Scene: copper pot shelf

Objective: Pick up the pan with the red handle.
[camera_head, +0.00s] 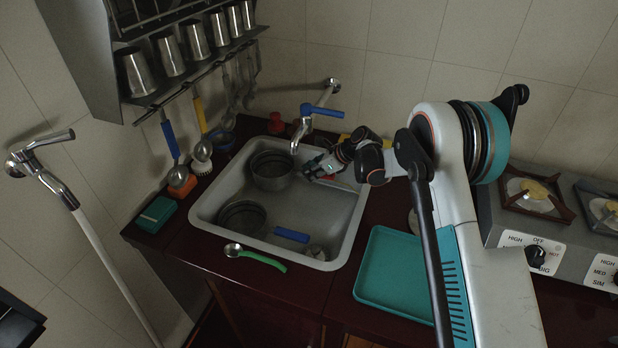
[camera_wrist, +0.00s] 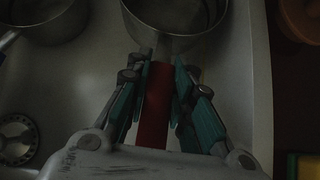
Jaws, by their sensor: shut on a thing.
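The pan with the red handle (camera_head: 272,176) sits at the back of the sink. Its metal bowl also shows at the top of the wrist view (camera_wrist: 175,38). Its red handle (camera_wrist: 153,112) runs between the two teal finger pads in the wrist view. My gripper (camera_head: 313,168) is over the right part of the sink, shut on the red handle; its fingers also show in the wrist view (camera_wrist: 160,82). In the head view the gripper hides most of the handle. I cannot tell whether the pan touches the sink floor.
A second pan (camera_head: 242,217) with a blue handle (camera_head: 291,235) lies at the front of the sink (camera_head: 210,190). A faucet (camera_head: 300,130) hangs over the back. A green-handled ladle (camera_head: 255,257) lies on the front rim. A teal tray (camera_head: 395,275) is to the right.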

